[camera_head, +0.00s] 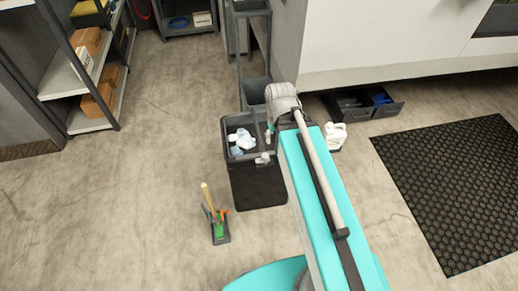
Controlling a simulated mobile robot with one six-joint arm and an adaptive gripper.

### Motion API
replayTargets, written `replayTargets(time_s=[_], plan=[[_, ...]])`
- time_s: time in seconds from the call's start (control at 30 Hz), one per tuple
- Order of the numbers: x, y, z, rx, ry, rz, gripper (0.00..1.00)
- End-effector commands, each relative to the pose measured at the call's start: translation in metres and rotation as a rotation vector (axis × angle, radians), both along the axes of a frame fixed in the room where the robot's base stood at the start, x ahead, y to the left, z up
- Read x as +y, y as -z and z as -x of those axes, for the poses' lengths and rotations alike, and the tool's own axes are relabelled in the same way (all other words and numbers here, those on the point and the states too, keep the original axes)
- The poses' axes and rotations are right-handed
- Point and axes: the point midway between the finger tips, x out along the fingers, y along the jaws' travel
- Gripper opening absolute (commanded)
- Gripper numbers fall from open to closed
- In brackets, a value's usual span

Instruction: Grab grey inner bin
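A dark bin (258,188) stands upright on the floor near the middle of the camera_head view. A grey inner bin (236,120) shows as a lighter rim and inner wall at its open top. Crumpled white and pale blue waste (241,139) lies inside it. My teal arm reaches over from the lower right and covers the bin's right side. Small pale parts at the right of the bin's rim look like the end of my arm, my gripper (265,153). Its fingers are too small and too hidden to tell whether they are open or touching the rim.
A floor caddy (220,233) with a brush and tools stands front left of the bin. A grey cart (255,91) stands behind it. A white jug (335,136) and open drawer (362,103) are at right, near a black mat (455,190). Left floor is mostly clear.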

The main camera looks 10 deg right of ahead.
Motion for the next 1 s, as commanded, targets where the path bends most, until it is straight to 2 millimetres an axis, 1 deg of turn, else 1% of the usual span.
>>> replayTargets(time_s=[0.33, 0.37, 0.4, 0.57, 0.67, 0.77, 0.87, 1.0], plan=[[0.0, 0.0, 0.0, 0.0, 0.0, 0.0, 0.57], [0.0, 0.0, 0.0, 0.0, 0.0, 0.0, 0.63], [0.0, 0.0, 0.0, 0.0, 0.0, 0.0, 0.65], [0.0, 0.006, -0.008, -0.011, 0.001, 0.0, 0.65], [0.0, 0.015, -0.019, -0.027, 0.002, 0.001, 0.65], [-0.001, 0.028, -0.038, -0.055, 0.002, 0.002, 0.65], [-0.004, 0.044, -0.063, -0.092, 0.0, 0.003, 0.65], [-0.004, 0.069, -0.105, -0.158, 0.006, 0.004, 0.65]])
